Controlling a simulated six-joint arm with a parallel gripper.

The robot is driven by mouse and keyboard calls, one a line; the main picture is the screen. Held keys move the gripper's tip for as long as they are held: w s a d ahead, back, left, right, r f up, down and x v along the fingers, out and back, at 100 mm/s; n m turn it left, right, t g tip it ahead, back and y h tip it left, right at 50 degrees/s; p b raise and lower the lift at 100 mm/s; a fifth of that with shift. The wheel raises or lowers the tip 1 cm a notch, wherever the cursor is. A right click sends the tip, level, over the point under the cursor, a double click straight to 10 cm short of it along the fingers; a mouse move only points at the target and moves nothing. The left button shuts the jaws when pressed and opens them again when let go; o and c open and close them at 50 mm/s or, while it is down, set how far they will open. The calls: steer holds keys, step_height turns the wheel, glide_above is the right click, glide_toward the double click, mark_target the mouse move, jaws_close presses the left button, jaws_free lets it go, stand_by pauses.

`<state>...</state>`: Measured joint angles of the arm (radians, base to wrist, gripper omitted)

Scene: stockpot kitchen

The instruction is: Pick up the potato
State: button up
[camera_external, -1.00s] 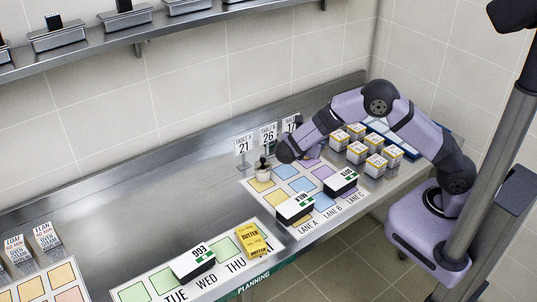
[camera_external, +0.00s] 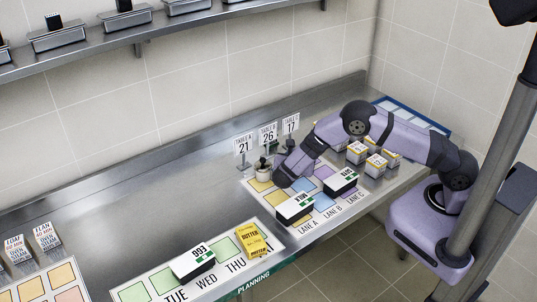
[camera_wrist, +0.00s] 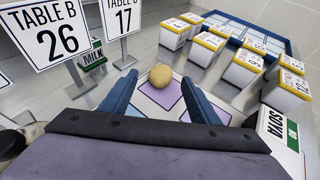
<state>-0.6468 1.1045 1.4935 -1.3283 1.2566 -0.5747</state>
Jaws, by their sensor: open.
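The potato (camera_wrist: 161,76) is a small tan, rounded thing in the wrist view. It lies on the lane mat, at the far edge of a purple square (camera_wrist: 160,92). In the external view my arm hides it. My gripper (camera_wrist: 160,92) has its two blue fingers spread apart, with nothing between them. The potato shows just beyond the fingertips, roughly centred between them. In the external view my gripper (camera_external: 281,180) is low over the lane mat, and its fingers are hard to make out.
Several numbered white boxes (camera_wrist: 243,69) stand to the right. A soya carton (camera_wrist: 278,128) is close to the right finger. A blue-edged tray (camera_wrist: 250,36) lies behind.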

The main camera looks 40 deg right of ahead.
steer(key=shift+s+f+p+x, duration=0.15)
steer(key=shift+p+x, duration=0.6)
steer(key=shift+x, duration=0.55)
steer(key=shift+s+f+p+x, duration=0.1)
steer(key=shift+f+p+x, duration=0.1)
steer(key=shift+p+x, duration=0.8)
steer(key=shift+w+d+f+b, duration=0.1)
steer(key=shift+w+d+b, duration=0.1)
steer(key=shift+b, duration=0.15)
steer(key=c, duration=1.2)
